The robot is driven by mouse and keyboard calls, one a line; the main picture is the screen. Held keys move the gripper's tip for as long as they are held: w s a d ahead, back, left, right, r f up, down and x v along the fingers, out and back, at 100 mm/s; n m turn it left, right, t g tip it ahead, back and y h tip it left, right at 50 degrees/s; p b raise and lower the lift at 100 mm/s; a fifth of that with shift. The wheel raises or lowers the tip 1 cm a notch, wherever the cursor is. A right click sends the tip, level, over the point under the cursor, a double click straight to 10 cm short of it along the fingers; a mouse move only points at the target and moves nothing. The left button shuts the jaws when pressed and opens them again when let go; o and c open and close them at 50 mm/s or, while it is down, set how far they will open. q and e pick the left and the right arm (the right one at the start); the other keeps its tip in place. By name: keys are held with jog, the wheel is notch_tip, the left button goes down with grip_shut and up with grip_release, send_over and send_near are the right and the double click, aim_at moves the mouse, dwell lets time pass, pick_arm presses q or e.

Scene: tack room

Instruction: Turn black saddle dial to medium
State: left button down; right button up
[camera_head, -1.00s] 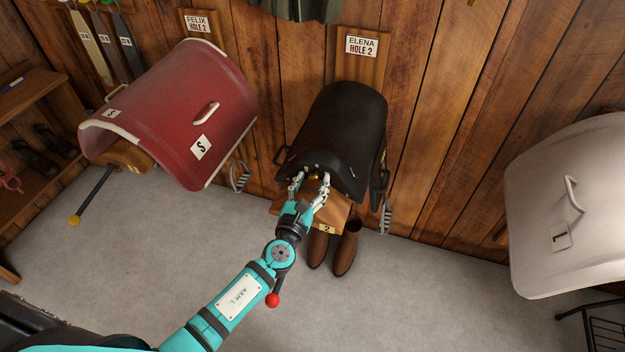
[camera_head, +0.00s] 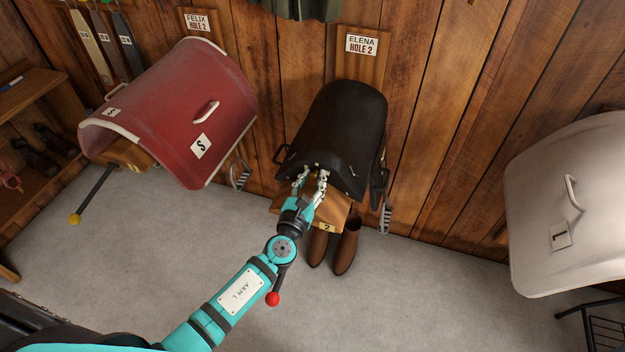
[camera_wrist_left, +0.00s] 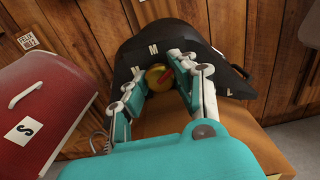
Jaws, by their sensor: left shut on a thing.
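The black saddle (camera_head: 338,120) sits on a wooden rack on the wall, under the sign "ELENA HOLE 2". Its dial (camera_wrist_left: 157,78) is round and yellowish with a red pointer, on the saddle's near end, and shows between the fingers in the left wrist view. White letters, with an M legible, are around the dial; part of its rim is hidden by the fingers. In the left wrist view the red pointer tilts to the upper right. My left gripper (camera_head: 311,173) is shut on the dial. My right gripper is not in view.
A red saddle (camera_head: 175,110) hangs at the left and a pale saddle (camera_head: 580,210) at the right. Brown boots (camera_head: 347,247) stand on the floor under the black saddle. A shelf (camera_head: 35,150) is at the far left. The grey floor in front is open.

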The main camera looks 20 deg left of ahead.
pick_arm(q)
jog(key=shift+f+n+b, duration=0.1)
jog(key=shift+n+b, duration=0.45)
jog(key=shift+n, duration=0.25)
jog(key=n+b, duration=0.1)
jog(key=n, duration=0.2)
jog(key=shift+b, duration=0.4)
jog(key=n+b, duration=0.1)
jog(key=n, duration=0.3)
jog(key=shift+d+n+b, duration=0.1)
jog(key=shift+n+b, duration=0.55)
jog(key=shift+n, duration=0.75)
jog(key=c, duration=1)
grip_release()
jog(key=shift+c, duration=0.2)
